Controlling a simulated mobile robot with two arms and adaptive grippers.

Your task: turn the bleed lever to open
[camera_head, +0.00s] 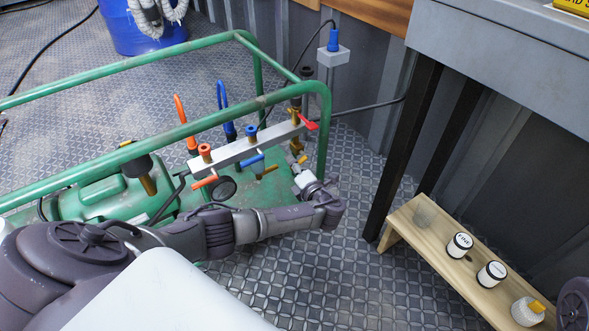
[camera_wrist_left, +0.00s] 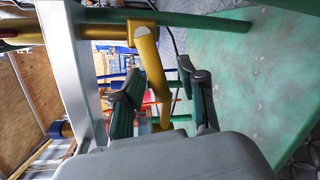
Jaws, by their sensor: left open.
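A grey manifold bar (camera_head: 240,149) is mounted on a green tube frame (camera_head: 160,125). It carries several small valves and levers: a red lever (camera_head: 308,122) at its right end, a blue one (camera_head: 252,161) and an orange one (camera_head: 204,182) below. I cannot tell for sure which is the bleed lever. My left gripper (camera_head: 299,169) is just below the bar's right end, by a brass fitting (camera_head: 296,145). In the left wrist view the left gripper (camera_wrist_left: 165,103) is open, with a yellow angled rod (camera_wrist_left: 151,65) showing between and beyond its fingers. Contact cannot be told.
A blue drum (camera_head: 125,30) stands behind. The floor between frame and bench is clear.

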